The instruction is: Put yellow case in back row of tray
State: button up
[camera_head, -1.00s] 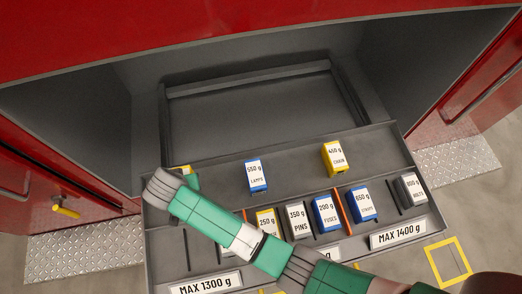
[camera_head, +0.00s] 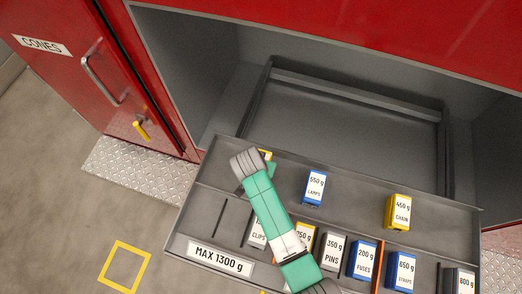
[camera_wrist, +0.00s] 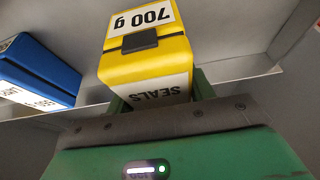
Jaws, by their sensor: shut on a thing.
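The yellow case (camera_wrist: 150,65), labelled SEALS and 700 g, is between the fingers of my gripper (camera_wrist: 160,95) in the wrist view. My gripper is shut on it. In the head view only a small yellow part of the case (camera_head: 266,154) shows, at the left end of the tray's back row; my wrist and green arm hide the rest. I cannot tell whether its base touches the tray (camera_head: 355,190). The back row also holds a blue LAMPS case (camera_head: 314,188) to the right of my gripper and a yellow CHAIN case (camera_head: 398,212) further right.
The front row holds CLIPS (camera_head: 257,234), a yellow 250 g case, PINS (camera_head: 331,252), FUSES (camera_head: 364,262), STRAPS (camera_head: 402,272) and a grey 800 g case (camera_head: 463,281), with dividers between some. A MAX 1300 g label (camera_head: 220,259) is on the tray's front left. Back-row room is free between LAMPS and CHAIN.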

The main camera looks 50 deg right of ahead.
jog(key=shift+f+b, duration=0.35)
jog(key=shift+f, duration=1.45)
jog(key=shift+f, duration=0.15)
jog(key=o, duration=1.5)
jog(key=p+v, duration=0.2)
jog(key=v, duration=1)
